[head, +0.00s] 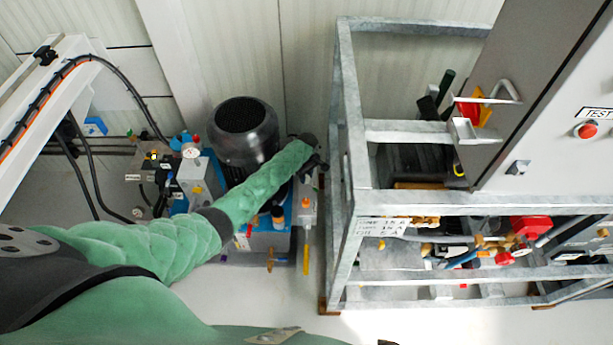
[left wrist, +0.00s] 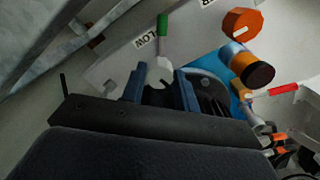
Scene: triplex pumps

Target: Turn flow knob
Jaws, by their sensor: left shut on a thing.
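The flow knob (left wrist: 161,68) is a pale part with a green-tipped stem (left wrist: 163,27), beside a label that reads "LOW" with its start hidden. My left gripper (left wrist: 160,90) has its blue fingers shut on the pale part of the knob in the left wrist view. In the head view, my left arm reaches from the lower left, and the left gripper (head: 313,158) is at the pump unit's right side, beside the grey frame. The knob is hidden there behind the gripper. My right gripper is not in view.
An orange knob (left wrist: 243,23) and an orange, white and dark cylinder (left wrist: 246,64) are close to the fingers. A red-handled lever (left wrist: 278,90) is to the right. A grey metal frame (head: 345,130) stands close right of the gripper. A dark motor (head: 243,130) is to its left.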

